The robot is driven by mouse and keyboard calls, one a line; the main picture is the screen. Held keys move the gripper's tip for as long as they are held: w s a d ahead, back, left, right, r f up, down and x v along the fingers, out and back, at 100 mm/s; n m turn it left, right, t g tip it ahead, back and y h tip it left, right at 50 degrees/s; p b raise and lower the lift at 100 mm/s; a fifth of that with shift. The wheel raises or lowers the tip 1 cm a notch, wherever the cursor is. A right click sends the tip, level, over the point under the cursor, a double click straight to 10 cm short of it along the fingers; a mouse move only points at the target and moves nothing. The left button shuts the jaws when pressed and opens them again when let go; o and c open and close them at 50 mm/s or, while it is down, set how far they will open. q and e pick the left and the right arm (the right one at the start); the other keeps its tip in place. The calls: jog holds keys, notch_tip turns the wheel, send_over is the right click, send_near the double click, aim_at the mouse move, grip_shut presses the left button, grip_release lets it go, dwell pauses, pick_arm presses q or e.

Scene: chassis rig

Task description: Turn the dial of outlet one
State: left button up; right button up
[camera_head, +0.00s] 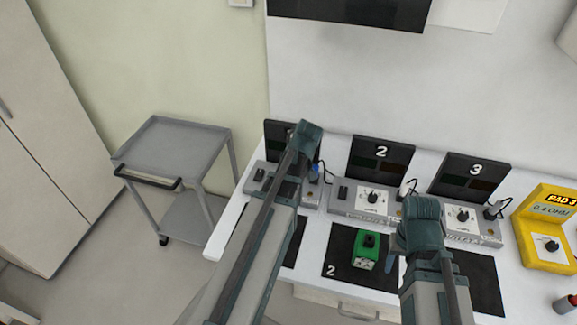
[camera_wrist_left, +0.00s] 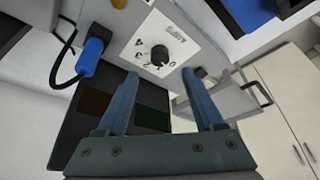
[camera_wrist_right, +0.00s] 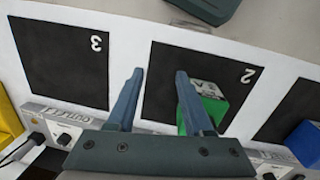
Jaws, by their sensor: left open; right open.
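Outlet one is a grey box (camera_head: 257,178) at the left end of the row on the white bench, mostly hidden behind my left arm in the head view. Its dial (camera_wrist_left: 159,54), a dark round knob on a white numbered plate, shows in the left wrist view. A blue plug (camera_wrist_left: 92,57) sits beside the plate. My left gripper (camera_wrist_left: 162,82) is open and empty, its fingers pointing at the outlet with the dial just beyond and between the tips; contact cannot be told. My right gripper (camera_wrist_right: 160,74) is open and empty above the bench, near mat 2.
Outlet two's dial (camera_head: 371,197) and outlet three's dial (camera_head: 463,215) stand to the right. A green block (camera_head: 366,262) lies on mat 2 (camera_head: 337,242), close to my right gripper. A yellow PAD 3 unit (camera_head: 543,254) is at far right. A grey cart (camera_head: 174,143) stands left.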

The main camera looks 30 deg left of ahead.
pick_arm(q)
jog(key=p+v, duration=0.5)
jog(key=v, duration=0.2)
pick_arm(e)
notch_tip(320, 180, up, 6)
jog(key=shift+r, duration=0.25)
pick_arm(q)
jog(key=s+d+f+m+g+h, duration=0.1)
jog(key=s+d+m, duration=0.3)
jog(key=d, duration=0.4)
jog(key=s+d+f+m+b, duration=0.1)
jog(key=s+d+m, duration=0.4)
jog(key=d, duration=0.4)
jog(key=s+d+f+m+g+h+b, duration=0.1)
jog(key=s+d+f+m, duration=0.1)
jog(key=s+d+m, duration=0.2)
jog(key=d+m, duration=0.2)
jog(key=d, duration=0.2)
jog(key=shift+s+d+m+g+h, duration=0.25)
jog(key=shift+s+m+g+h, duration=0.05)
jog(key=shift+s, duration=0.05)
pick_arm(e)
notch_tip(320, 180, down, 3)
jog(key=shift+r, duration=0.15)
pick_arm(q)
jog(key=shift+f, duration=0.15)
